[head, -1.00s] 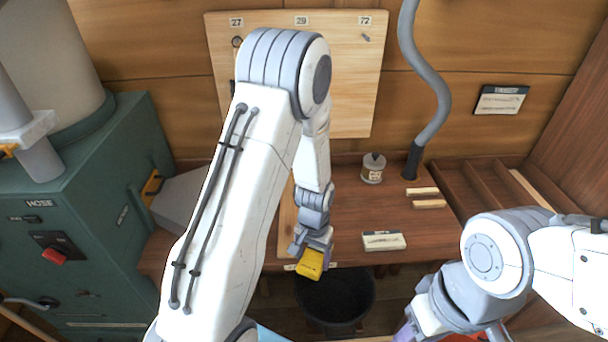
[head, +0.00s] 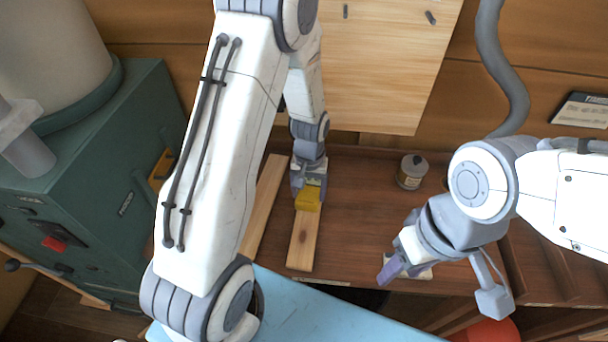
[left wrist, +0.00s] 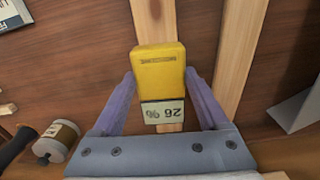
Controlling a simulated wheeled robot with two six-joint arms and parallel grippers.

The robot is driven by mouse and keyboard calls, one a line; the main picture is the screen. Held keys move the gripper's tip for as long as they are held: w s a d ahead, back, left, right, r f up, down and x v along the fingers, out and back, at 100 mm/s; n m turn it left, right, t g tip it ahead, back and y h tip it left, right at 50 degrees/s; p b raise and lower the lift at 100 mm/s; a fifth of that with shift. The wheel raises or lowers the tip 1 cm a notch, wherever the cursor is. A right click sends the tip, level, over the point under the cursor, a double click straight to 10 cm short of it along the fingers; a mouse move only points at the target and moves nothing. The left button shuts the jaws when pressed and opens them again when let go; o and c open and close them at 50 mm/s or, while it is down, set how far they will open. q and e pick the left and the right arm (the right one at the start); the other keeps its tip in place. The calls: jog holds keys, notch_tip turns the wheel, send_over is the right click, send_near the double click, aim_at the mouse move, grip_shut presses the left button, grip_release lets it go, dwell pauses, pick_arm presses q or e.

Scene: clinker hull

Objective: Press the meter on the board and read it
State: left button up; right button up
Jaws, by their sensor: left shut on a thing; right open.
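The yellow meter (head: 308,198) is between the fingers of my left gripper (head: 309,184), which is shut on it. In the left wrist view the meter (left wrist: 160,72) lies over a pale wooden board (left wrist: 152,20); its small display (left wrist: 163,112) appears to read 26 %. In the head view the board (head: 302,245) runs out from under the meter towards the bench's front edge. The meter's end looks at or very near the board; I cannot tell whether it touches. My right gripper (head: 390,270) is open near the bench's front edge.
A second pale strip (head: 263,205) lies left of the board on the brown bench (head: 360,190). A small labelled jar (head: 411,172) stands at the back. A green machine (head: 90,190) is at left. A light blue surface (head: 300,310) is in front.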

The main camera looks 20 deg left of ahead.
pick_arm(q)
jog(key=shift+w+r, duration=0.2)
jog(key=shift+r, duration=0.15)
jog(key=shift+f+b, duration=0.9)
jog(key=shift+f, duration=0.05)
notch_tip(320, 180, down, 4)
jog(key=b, duration=0.3)
jog(key=shift+f+b, duration=0.2)
jog(key=shift+b, duration=0.2)
pick_arm(e)
notch_tip(320, 180, down, 5)
jog(key=shift+r, duration=0.1)
pick_arm(q)
jog(key=shift+f+b, duration=0.3)
jog(key=shift+f, duration=0.1)
pick_arm(e)
jog(key=shift+f, duration=0.35)
pick_arm(q)
jog(key=shift+s, duration=0.1)
pick_arm(e)
jog(key=shift+r, duration=0.1)
pick_arm(q)
notch_tip(320, 180, up, 8)
jog(key=p, duration=0.7)
jog(key=shift+r, duration=0.1)
pick_arm(e)
notch_tip(320, 180, up, 7)
